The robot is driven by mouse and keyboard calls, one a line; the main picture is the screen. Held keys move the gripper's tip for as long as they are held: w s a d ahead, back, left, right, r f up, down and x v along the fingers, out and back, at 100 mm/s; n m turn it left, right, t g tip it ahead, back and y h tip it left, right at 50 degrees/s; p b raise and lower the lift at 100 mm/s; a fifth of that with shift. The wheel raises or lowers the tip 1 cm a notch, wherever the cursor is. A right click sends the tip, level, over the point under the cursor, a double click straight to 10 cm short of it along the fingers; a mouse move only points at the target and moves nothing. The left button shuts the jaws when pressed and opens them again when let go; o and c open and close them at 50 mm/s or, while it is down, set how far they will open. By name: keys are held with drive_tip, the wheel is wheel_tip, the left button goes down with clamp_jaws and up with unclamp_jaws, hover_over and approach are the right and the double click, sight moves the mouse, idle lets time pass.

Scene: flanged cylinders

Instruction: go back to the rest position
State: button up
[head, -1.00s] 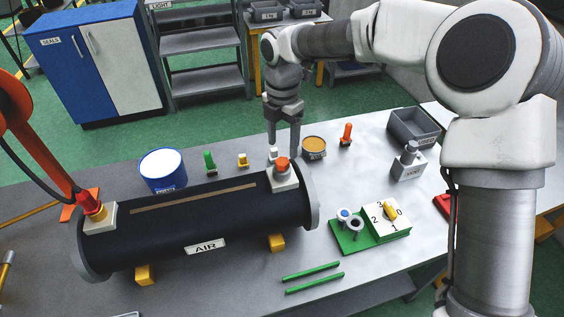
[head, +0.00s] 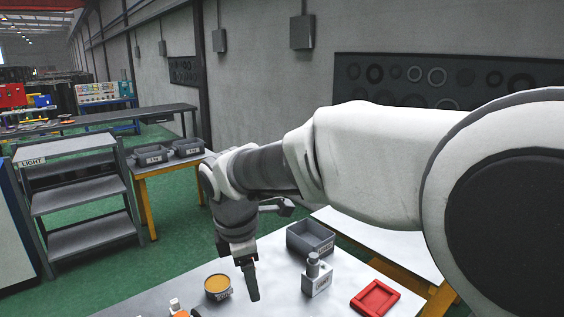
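My gripper (head: 252,285) hangs from my arm above the back part of the workbench (head: 275,268), pointing down. Its fingers are seen edge-on and overlap, so the gap between them cannot be made out. Nothing shows in its grasp. It is just right of a round tin with orange-yellow contents (head: 217,287) and left of a pale pump bottle (head: 316,276). The black flanged cylinder is out of view. Only a small white part (head: 174,305) and an orange tip show at the bottom edge.
An empty grey bin (head: 310,241) and a red tray (head: 375,298) are on the bench right of my gripper. Behind stand a grey shelf (head: 82,199) and a yellow-legged table (head: 176,164) with dark bins. A wall closes the back right.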

drive_tip(key=s+d+m+t+b, duration=0.3)
drive_tip(key=s+d+m, duration=1.3)
drive_tip(key=d+m, duration=0.4)
drive_tip(key=shift+s+m+y, duration=0.15)
drive_tip(key=shift+m+y, duration=0.25)
drive_tip(key=shift+m, duration=0.2)
